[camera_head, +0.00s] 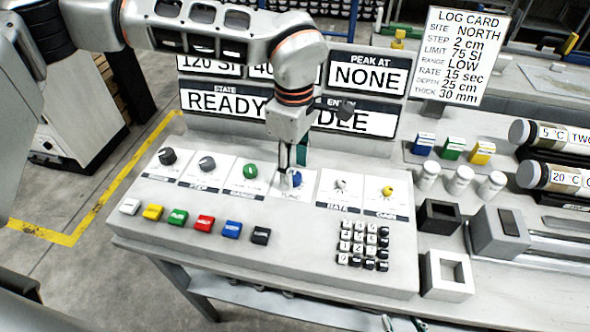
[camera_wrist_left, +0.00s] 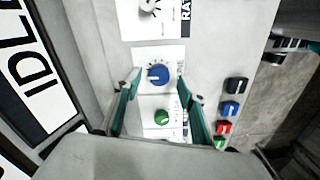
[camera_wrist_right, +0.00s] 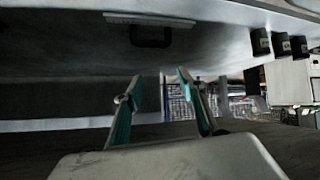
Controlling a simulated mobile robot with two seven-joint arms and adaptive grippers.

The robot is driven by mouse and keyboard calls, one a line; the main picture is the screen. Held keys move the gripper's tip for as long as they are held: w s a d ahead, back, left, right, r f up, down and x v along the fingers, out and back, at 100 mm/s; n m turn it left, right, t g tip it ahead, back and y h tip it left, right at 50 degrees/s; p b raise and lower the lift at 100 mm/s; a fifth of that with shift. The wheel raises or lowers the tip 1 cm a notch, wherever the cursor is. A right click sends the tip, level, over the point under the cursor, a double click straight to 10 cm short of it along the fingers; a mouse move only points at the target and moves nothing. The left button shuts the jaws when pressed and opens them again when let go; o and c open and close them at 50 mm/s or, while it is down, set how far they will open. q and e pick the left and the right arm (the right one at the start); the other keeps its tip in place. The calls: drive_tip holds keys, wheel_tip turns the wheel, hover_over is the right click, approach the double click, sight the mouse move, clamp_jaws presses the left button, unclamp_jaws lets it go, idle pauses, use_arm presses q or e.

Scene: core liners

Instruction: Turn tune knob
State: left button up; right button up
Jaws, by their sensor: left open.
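The blue tune knob (camera_head: 295,179) sits on a white plate in the middle of the knob row on the console. In the left wrist view the blue knob (camera_wrist_left: 158,76) shows a pale pointer mark and tick marks around it. My left gripper (camera_head: 291,168) points down at it from above, partly covering it in the head view. In the left wrist view its teal fingers stand apart on either side of the knob, with no clear contact. My right gripper (camera_wrist_right: 158,78) is open and empty in the right wrist view, outside the head view.
A green knob (camera_head: 250,171) and a white knob (camera_head: 341,185) flank the blue one. Coloured buttons (camera_head: 204,223) and a keypad (camera_head: 364,244) lie in front. Displays (camera_head: 367,74) stand behind, with a log card (camera_head: 460,55) to the right.

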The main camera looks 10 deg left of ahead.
use_arm(q)
drive_tip(key=shift+f, duration=1.05)
use_arm(e)
drive_tip(key=shift+w+d+r, duration=0.15)
drive_tip(key=shift+w+r, duration=0.4)
drive_tip(key=shift+w, duration=0.15)
use_arm(q)
drive_tip(key=c, duration=1.1)
use_arm(e)
drive_tip(key=shift+s+f, duration=0.15)
drive_tip(key=shift+f, duration=0.1)
